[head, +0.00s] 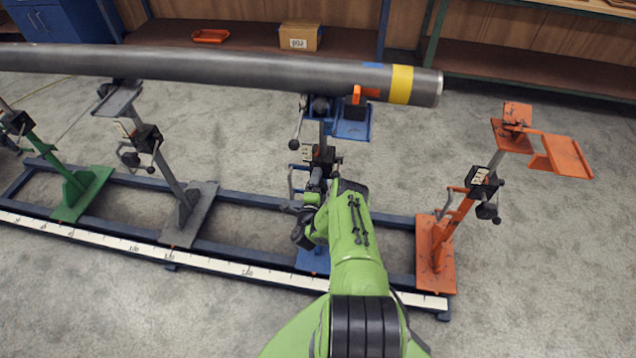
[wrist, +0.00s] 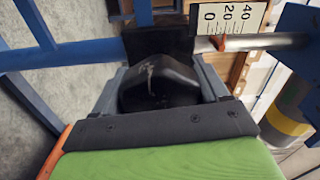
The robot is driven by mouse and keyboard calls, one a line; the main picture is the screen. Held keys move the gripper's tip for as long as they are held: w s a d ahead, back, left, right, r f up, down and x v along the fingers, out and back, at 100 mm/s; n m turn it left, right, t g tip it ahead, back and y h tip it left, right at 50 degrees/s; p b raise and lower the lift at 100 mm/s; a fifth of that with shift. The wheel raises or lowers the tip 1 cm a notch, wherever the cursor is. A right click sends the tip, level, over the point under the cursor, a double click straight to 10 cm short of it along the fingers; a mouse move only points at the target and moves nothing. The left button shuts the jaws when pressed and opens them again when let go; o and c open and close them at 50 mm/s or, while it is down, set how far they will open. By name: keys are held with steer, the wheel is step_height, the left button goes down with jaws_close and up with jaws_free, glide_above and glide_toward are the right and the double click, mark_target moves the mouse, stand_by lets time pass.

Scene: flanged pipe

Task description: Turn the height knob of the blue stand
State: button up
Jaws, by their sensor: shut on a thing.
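The blue stand (head: 352,131) stands under the right part of the grey pipe (head: 250,72), with a black clamp block on its post. My gripper (head: 318,184) reaches the block from the front, and my green arm hides much of the post and base. In the wrist view, the black height knob (wrist: 160,86) sits between the two grey fingers of my gripper (wrist: 163,78), which is shut on it. A white scale (wrist: 234,17) marked 0, 20, 40 shows beside the knob, with a red pointer near 20.
An orange stand (head: 435,245) is to the right, and grey (head: 188,222) and green (head: 82,190) stands are to the left. All stand on a blue rail frame with a white ruler (head: 210,259). Shelves with a cardboard box (head: 299,37) line the back.

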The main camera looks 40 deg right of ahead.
steer(key=shift+a+n, duration=0.1)
steer(key=shift+n, duration=0.2)
steer(key=shift+w, duration=0.1)
steer(key=o, duration=1)
steer(key=shift+o, duration=0.2)
